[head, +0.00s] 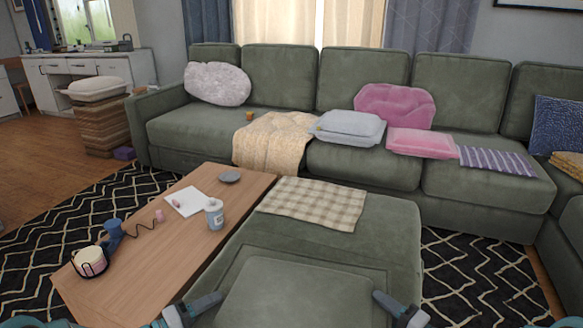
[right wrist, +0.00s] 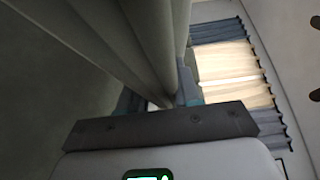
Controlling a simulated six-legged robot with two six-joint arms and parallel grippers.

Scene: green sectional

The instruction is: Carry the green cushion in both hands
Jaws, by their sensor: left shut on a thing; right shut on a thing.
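The green cushion (head: 293,294) is at the bottom centre of the head view, in front of the green ottoman (head: 390,225). My left gripper (head: 212,299) is shut on its left edge. My right gripper (head: 381,297) is shut on its right edge. In the right wrist view, the cushion's green fabric (right wrist: 150,40) runs down between the fingers of my right gripper (right wrist: 165,100). The cushion's near edge is cut off by the bottom of the head view.
A wooden coffee table (head: 130,262) with a mug, a candle jar, paper and small items stands close on the left. A green sectional (head: 365,165) with several pillows and throws spans the back. A checked cloth (head: 315,203) lies on the ottoman. Patterned rug (head: 480,275) shows at right.

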